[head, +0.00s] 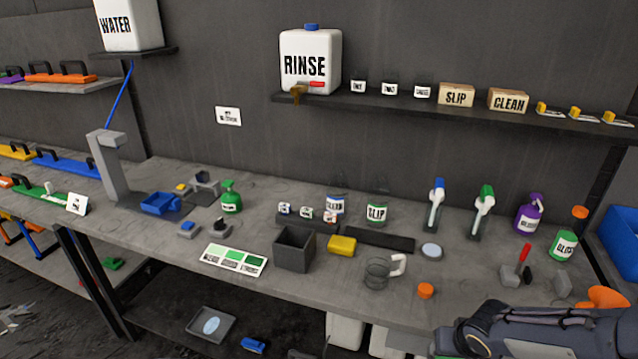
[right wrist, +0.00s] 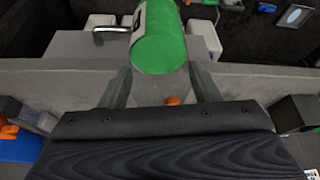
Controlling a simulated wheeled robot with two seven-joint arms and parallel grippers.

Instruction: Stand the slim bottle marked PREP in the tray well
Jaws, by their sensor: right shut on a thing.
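My right gripper (right wrist: 159,72) is shut on a green cylindrical bottle (right wrist: 160,42) with a white label at its left. Its lettering is not readable, so I cannot tell whether it is the PREP bottle. In the head view my right arm (head: 540,335) comes in at the lower right, over the bench's front edge. The gripper and held bottle are mostly hidden there. A dark tray (head: 232,318) with a pale oval lies on the lower shelf; I cannot tell whether it has the well. My left gripper is not in view.
Spray bottles stand at the right. A RINSE tank (head: 310,62) sits on the wall shelf.

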